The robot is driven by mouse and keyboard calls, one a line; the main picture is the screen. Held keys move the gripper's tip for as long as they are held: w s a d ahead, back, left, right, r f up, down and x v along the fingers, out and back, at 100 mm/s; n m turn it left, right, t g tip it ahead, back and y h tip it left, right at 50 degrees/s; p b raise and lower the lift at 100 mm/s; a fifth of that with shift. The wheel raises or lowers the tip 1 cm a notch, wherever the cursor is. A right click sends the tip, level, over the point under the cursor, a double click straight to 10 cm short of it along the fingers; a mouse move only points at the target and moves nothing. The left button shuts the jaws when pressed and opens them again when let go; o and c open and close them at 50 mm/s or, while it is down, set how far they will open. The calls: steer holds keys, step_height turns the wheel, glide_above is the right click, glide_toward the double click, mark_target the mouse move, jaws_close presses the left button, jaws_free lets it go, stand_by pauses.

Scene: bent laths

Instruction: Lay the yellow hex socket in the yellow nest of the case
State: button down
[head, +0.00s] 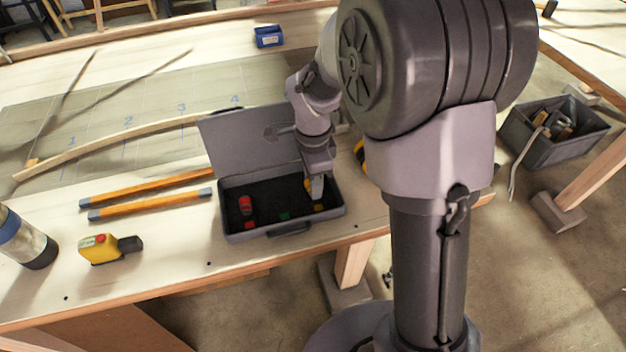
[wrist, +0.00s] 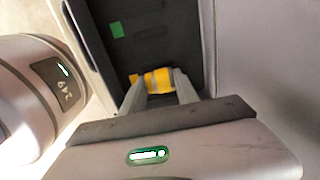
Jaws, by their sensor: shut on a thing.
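The yellow hex socket (wrist: 158,80) shows between my two fingertips in the wrist view, a yellow piece with a greyish band. My gripper (head: 315,190) is shut on it, reaching down into the right part of the open grey case (head: 235,238). In the head view the socket is mostly hidden by the fingers. The yellow nest (head: 318,207) shows as a small yellow patch just below the fingertips, on the dark case floor. I cannot tell whether the socket touches the floor.
A red socket (head: 245,203) stands in the case's left part; a green patch (head: 284,216) marks the middle. The raised lid (head: 245,145) is behind. The bench front is partly clear.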

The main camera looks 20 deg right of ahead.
steer(key=shift+f+b, duration=0.3)
steer(key=shift+f, duration=0.1)
steer(key=c, duration=0.8)
jaws_free()
steer(key=shift+c, duration=0.2)
step_height(320, 180, up, 7)
steer(key=p, duration=0.5)
steer(key=shift+r, duration=0.1)
